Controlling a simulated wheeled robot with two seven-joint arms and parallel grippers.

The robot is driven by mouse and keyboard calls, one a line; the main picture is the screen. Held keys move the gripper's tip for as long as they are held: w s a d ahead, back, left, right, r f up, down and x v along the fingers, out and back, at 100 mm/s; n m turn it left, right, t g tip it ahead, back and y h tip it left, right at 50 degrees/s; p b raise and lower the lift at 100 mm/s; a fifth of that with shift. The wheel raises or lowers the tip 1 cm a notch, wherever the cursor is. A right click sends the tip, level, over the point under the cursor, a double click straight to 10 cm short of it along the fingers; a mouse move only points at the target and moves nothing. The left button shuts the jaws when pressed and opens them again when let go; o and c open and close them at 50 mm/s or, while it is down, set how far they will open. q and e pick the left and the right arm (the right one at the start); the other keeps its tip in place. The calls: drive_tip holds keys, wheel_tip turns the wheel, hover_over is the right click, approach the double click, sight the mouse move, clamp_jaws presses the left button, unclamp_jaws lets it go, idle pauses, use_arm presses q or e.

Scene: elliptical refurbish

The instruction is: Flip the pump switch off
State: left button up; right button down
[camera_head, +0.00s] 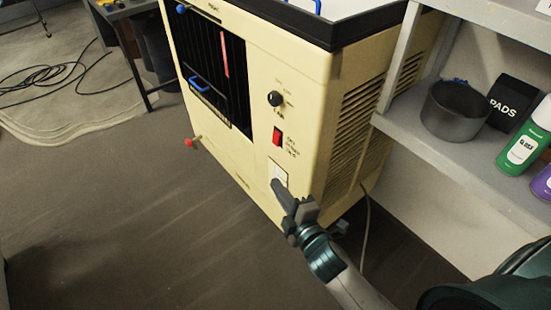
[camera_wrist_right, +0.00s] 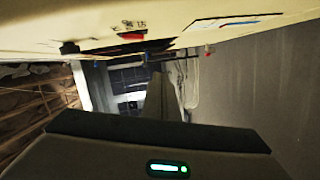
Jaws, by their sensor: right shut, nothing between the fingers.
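A cream machine (camera_head: 300,65) stands in the middle of the head view. Its front panel carries a red switch (camera_head: 277,136) with small print beside it, a black knob (camera_head: 275,99) above, and a pale rectangular plate (camera_head: 279,172) below. The print is too small to read surely. My right gripper (camera_head: 278,186) is shut and empty, its tip overlapping the pale plate's lower edge, below the red switch. I cannot tell whether it touches the panel. The red switch (camera_wrist_right: 133,36) also shows in the right wrist view, on the panel across the top. My left gripper is out of view.
A grey shelf (camera_head: 430,150) at right holds a dark pot (camera_head: 454,108), a black PADS box (camera_head: 511,101) and spray cans (camera_head: 524,145). A red-tipped valve (camera_head: 189,143) juts from the machine's lower left. The floor (camera_head: 130,220) in front is clear.

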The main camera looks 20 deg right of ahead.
sight(276, 138)
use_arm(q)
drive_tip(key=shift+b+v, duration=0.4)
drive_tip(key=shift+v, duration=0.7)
use_arm(e)
wheel_tip(276, 138, up, 4)
drive_tip(key=shift+s+d+f+n+t, duration=0.1)
drive_tip(key=shift+d+n+t, duration=0.05)
drive_tip(key=shift+n+t, duration=0.4)
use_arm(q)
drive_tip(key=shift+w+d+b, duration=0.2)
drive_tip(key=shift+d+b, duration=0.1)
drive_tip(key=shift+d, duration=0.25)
use_arm(e)
drive_tip(key=w+d+f, duration=0.1)
drive_tip(key=w+d, duration=0.1)
drive_tip(key=w, duration=0.9)
drive_tip(key=shift+w+d, duration=0.15)
drive_tip(key=shift+d, duration=0.2)
